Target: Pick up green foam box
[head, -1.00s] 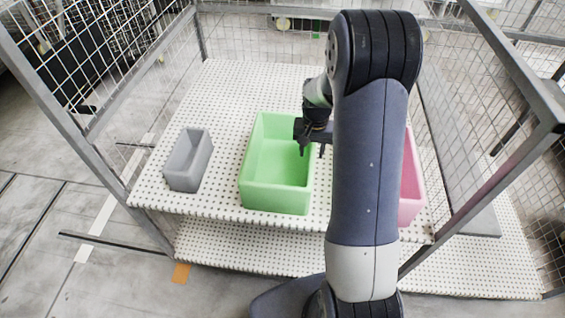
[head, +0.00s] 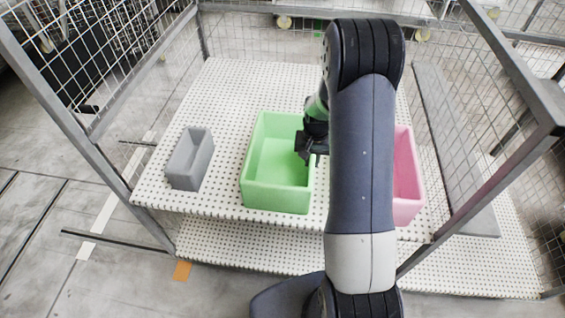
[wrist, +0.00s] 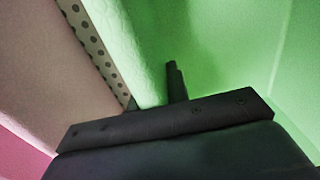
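The green foam box (head: 262,190) is an open-topped tray standing on the perforated white shelf, left of my arm. My gripper (head: 311,158) is at the box's right wall, with its fingers pointing down. In the wrist view, one dark finger (wrist: 176,82) is inside the box against the pale green wall (wrist: 140,60). Only a small dark part of the other finger shows beyond the wall, so the fingers straddle it and look closed on it. My arm hides part of the box's right side.
A small grey foam box (head: 188,160) stands to the left on the shelf (head: 225,85). A pink foam box (head: 406,180) stands to the right, partly behind my arm. Metal posts and wire mesh (head: 105,70) enclose the sides and back. The shelf behind the green box is clear.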

